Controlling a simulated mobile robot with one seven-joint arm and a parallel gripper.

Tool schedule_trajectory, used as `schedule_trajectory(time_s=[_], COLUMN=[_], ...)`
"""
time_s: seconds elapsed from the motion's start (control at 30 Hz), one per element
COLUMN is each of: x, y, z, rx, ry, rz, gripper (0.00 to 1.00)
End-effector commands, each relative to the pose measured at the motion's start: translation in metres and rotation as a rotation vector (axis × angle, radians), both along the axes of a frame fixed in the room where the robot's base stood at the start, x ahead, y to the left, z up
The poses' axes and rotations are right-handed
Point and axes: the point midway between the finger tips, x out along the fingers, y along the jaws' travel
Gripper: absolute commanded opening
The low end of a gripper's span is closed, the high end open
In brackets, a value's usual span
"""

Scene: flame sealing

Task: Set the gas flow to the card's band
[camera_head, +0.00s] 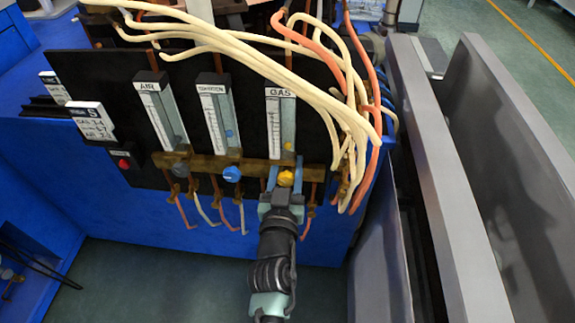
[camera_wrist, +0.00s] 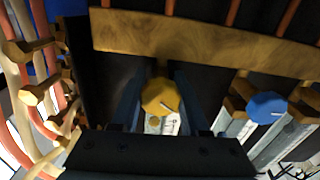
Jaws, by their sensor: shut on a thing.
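The gas flowmeter (camera_head: 281,120), labelled GAS, is the rightmost of three upright tubes on a black panel. My gripper (camera_head: 284,178) is shut on the yellow knob, with one finger on each side. A white card (camera_head: 92,122) stands at the panel's left; it has a GAS line, but its figures are too small to read surely.
The middle flowmeter (camera_head: 217,115) has a blue knob (camera_head: 232,173), close left of my gripper. The AIR flowmeter (camera_head: 160,112) is further left, near a red button (camera_head: 124,162). Cream and orange hoses (camera_head: 350,120) hang to the right. A brass bar (camera_head: 205,164) runs behind the knobs.

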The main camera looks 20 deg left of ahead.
Motion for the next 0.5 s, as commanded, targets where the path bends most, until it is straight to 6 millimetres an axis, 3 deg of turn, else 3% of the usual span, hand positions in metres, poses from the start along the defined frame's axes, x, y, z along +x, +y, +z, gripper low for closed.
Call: schedule_trajectory(time_s=[0.4,0.43,0.5], x=[-0.0003,-0.0003,-0.0003], y=[0.0003,0.0003,0.0003], z=[-0.0004,-0.0004,-0.0004], rx=[-0.083,-0.083,-0.083], ry=[-0.023,-0.023,-0.023], rz=[0.000,0.000,0.000], gripper=[0.00,0.46,0.59])
